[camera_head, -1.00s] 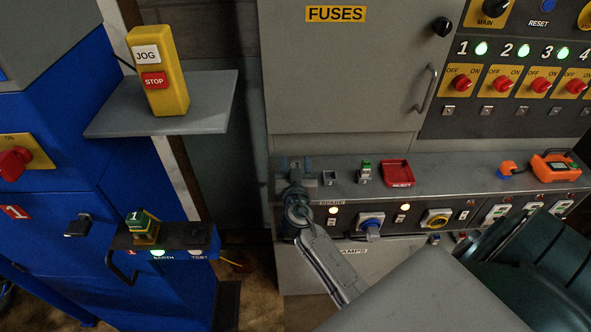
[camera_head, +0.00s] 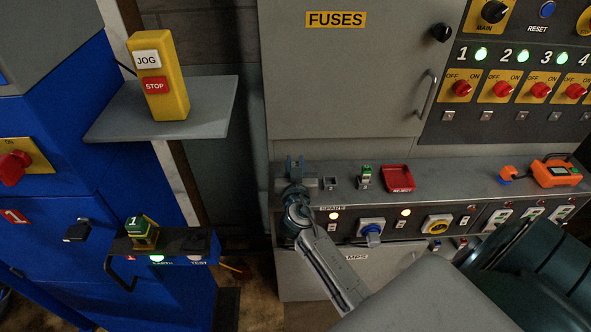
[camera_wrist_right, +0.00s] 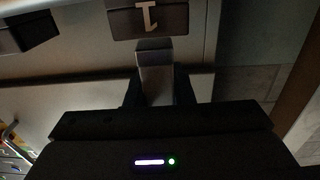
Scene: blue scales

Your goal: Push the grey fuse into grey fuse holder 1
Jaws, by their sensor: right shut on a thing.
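My right gripper (camera_head: 295,168) reaches over the left end of the grey ledge. In the wrist view it is shut on the grey fuse (camera_wrist_right: 155,72), a light grey block standing out between the dark fingers. Grey fuse holder 1 (camera_wrist_right: 147,20), a dark block marked 1, lies straight beyond the fuse. The fuse's far end meets the holder's near edge in the picture; I cannot tell whether it touches or has entered. In the head view the gripper hides most of the fuse and this holder. My left gripper is not in view.
The grey fuse cabinet (camera_head: 345,85) rises behind. A dark holder (camera_wrist_right: 30,32) is at left in the wrist view.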

